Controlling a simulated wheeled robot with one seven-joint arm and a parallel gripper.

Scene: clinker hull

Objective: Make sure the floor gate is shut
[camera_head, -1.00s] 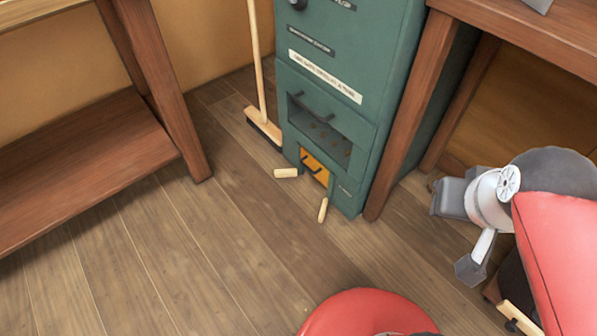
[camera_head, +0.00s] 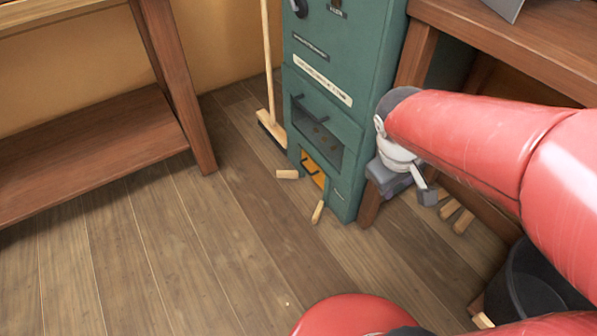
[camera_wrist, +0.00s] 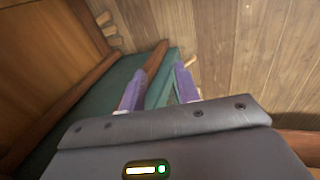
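The green cabinet (camera_head: 345,195) stands against the wall. Low on its front is a small orange panel with a dark handle (camera_head: 313,171), which looks like the floor gate. Whether it is fully shut or ajar I cannot tell at this size. My gripper (camera_head: 424,193) is to the right of the cabinet, by the bench leg, apart from the orange panel. In the wrist view its two purple fingers (camera_wrist: 158,84) are spread with nothing held between them. The cabinet's green side (camera_wrist: 95,105) shows there, but the orange panel does not.
A short wooden block (camera_head: 287,174) and another (camera_head: 318,212) lie on the floor before the cabinet. A broom (camera_head: 270,125) leans at its left. More wood pieces (camera_head: 456,214) lie under the right bench. A dark bucket (camera_head: 525,285) stands lower right. The floor at left is clear.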

